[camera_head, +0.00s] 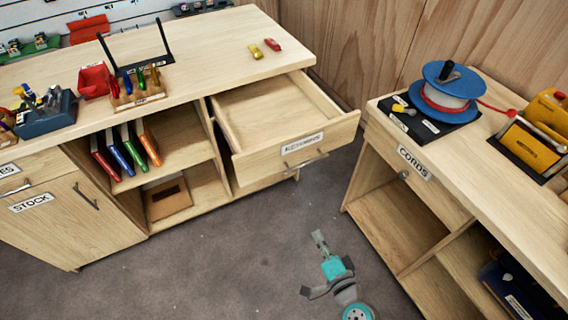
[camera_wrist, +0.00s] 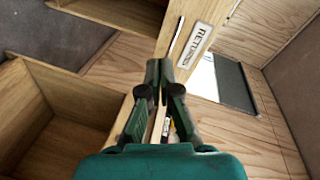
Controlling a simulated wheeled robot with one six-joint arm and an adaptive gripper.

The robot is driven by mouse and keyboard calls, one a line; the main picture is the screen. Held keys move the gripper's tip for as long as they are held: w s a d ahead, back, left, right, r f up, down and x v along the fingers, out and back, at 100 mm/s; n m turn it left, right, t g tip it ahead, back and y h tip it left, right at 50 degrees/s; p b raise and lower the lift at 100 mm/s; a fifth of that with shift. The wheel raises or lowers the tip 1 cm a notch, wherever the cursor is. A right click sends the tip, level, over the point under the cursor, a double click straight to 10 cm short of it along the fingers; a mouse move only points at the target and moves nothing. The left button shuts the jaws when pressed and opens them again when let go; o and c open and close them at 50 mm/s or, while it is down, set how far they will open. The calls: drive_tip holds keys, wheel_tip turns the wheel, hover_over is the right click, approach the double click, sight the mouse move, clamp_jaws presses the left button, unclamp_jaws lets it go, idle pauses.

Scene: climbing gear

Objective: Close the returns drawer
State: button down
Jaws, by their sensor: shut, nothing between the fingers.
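The returns drawer (camera_head: 292,149) is pulled out from the right end of the left workbench and looks empty inside. Its wooden front has a white RETURNS label and a bar handle (camera_head: 305,160). In the wrist view the label (camera_wrist: 200,40) and handle (camera_wrist: 176,36) appear sideways, just beyond the fingertips. My gripper (camera_head: 319,238) is shut and empty, in front of the drawer in the open floor space, apart from the drawer front in the head view. In the wrist view, my gripper (camera_wrist: 158,66) points toward the drawer front; the exact gap cannot be judged.
The cords bench (camera_head: 500,185) stands to the right with a blue cable reel (camera_head: 446,85) on top. The left workbench (camera_head: 220,50) holds small gear, and books (camera_head: 127,147) stand on its shelf. Grey floor (camera_head: 230,260) is clear between the benches.

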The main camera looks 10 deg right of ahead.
sight(280, 158)
drive_tip(key=w+a+r, duration=0.1)
drive_tip(key=w, duration=0.7)
drive_tip(key=w+a+r+m+t+y, duration=0.1)
drive_tip(key=w+a+r, duration=0.1)
drive_tip(key=w, duration=0.6)
drive_tip(key=w+a+r+m+y, duration=0.1)
drive_tip(key=w, duration=0.7)
drive_tip(key=shift+w+a+r, duration=0.2)
drive_tip(key=shift+w+a, duration=0.05)
drive_tip(key=shift+a, duration=0.15)
drive_tip(key=shift+w, duration=0.1)
